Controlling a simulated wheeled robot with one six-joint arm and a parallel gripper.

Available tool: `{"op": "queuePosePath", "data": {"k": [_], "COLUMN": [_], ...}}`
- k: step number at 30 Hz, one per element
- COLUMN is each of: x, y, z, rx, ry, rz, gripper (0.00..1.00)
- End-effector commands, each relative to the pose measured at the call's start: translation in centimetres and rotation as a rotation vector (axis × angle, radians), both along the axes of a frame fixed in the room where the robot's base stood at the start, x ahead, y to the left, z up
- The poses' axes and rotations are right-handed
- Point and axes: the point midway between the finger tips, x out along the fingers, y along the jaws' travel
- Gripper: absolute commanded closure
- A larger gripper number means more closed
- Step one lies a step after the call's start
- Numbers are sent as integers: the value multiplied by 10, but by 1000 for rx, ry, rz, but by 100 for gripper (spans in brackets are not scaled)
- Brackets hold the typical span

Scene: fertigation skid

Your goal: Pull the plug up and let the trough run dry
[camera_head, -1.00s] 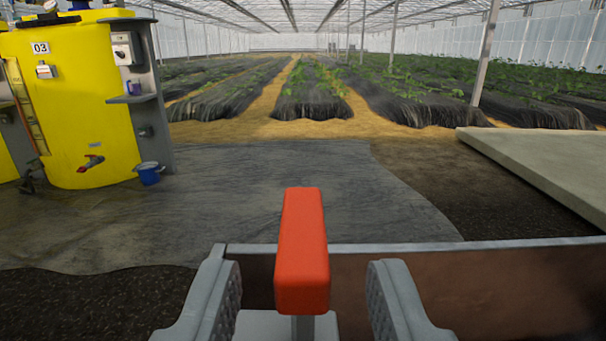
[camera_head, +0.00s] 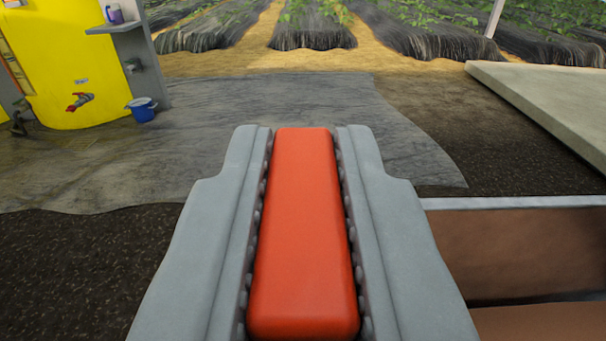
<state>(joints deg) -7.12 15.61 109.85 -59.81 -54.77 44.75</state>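The red plug handle (camera_head: 303,235) is a long block with rounded edges in the middle of the view. My gripper (camera_head: 303,150) is shut on it, with one grey finger against each long side. The post under the handle and the plug's lower end are hidden by the handle and fingers. The trough (camera_head: 515,202) shows at the right, with a pale rim and brown inner walls. Its floor shows only in part, and I cannot tell whether there is water in it.
A yellow tank (camera_head: 75,60) stands at the upper left with a red-handled tap (camera_head: 79,101) and a blue bucket (camera_head: 141,109) beside it. A concrete slab (camera_head: 550,95) lies at the right. Grey ground sheet (camera_head: 270,100) and planted rows (camera_head: 312,28) lie beyond.

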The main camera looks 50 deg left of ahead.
Motion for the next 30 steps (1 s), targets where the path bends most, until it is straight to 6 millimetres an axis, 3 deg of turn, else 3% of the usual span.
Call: {"op": "queuePosePath", "data": {"k": [5,14,22,23,25,26,30], "x": [0,0,0,0,0,0,0], "y": [0,0,0,0,0,0,0], "z": [3,45,47,47,47,47,47], "rx": [1,0,0,0,0,0,1], "ry": [-1,-3,-1,-1,-1,-1,-1], "rz": [0,0,0,0,0,0,0], "gripper": [100,100,100,80,66,62,62]}}
